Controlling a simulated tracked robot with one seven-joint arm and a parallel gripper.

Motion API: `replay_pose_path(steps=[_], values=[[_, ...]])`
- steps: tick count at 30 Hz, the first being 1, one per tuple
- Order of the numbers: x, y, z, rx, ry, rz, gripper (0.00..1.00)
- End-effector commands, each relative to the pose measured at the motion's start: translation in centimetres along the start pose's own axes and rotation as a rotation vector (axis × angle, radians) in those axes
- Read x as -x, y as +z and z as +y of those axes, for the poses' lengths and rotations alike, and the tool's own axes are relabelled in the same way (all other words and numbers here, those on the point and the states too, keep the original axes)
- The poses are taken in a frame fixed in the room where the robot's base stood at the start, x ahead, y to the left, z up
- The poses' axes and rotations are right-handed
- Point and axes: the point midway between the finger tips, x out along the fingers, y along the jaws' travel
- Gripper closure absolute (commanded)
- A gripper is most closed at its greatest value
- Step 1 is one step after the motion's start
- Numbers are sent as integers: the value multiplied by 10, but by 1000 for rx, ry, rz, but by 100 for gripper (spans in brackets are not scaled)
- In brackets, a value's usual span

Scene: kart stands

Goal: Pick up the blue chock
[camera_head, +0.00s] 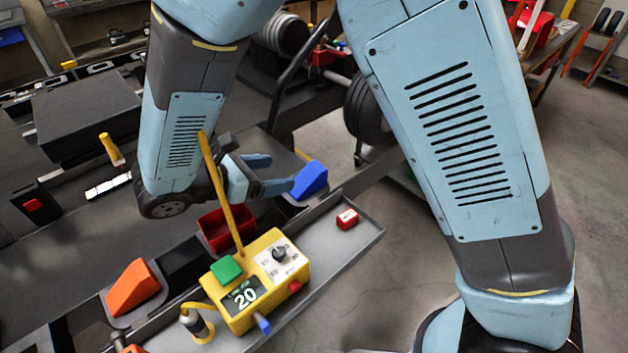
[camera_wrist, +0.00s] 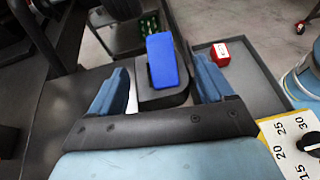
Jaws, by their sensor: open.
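The blue chock (camera_head: 310,180) is a wedge resting on a grey holder (camera_head: 291,196) by the tray's far end. In the wrist view the blue chock (camera_wrist: 166,61) stands on a dark block-like holder (camera_wrist: 163,97), between and a little beyond my fingers. My gripper (camera_head: 274,172) is open, with its fingers pointing toward the chock; in the wrist view my gripper (camera_wrist: 163,84) has one finger at each side of it. Nothing is held. Whether a finger touches the chock cannot be told.
A yellow control box (camera_head: 262,278) with a "20" display and a yellow stalk stands close to my wrist. An orange chock (camera_head: 133,286) sits at left. A dark red bin (camera_head: 222,230) and a small red block (camera_head: 347,219) are nearby. A tyre (camera_head: 366,110) stands behind.

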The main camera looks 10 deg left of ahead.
Motion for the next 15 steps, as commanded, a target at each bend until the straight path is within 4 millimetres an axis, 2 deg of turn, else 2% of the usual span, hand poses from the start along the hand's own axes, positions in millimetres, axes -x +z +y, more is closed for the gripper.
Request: replay_pose_path(steps=[2,5,15], values=[[0,-4,1,13,11,-9,19],[-9,-5,1,17,13,-12,19],[-66,-4,2,16,11,-12,19]])
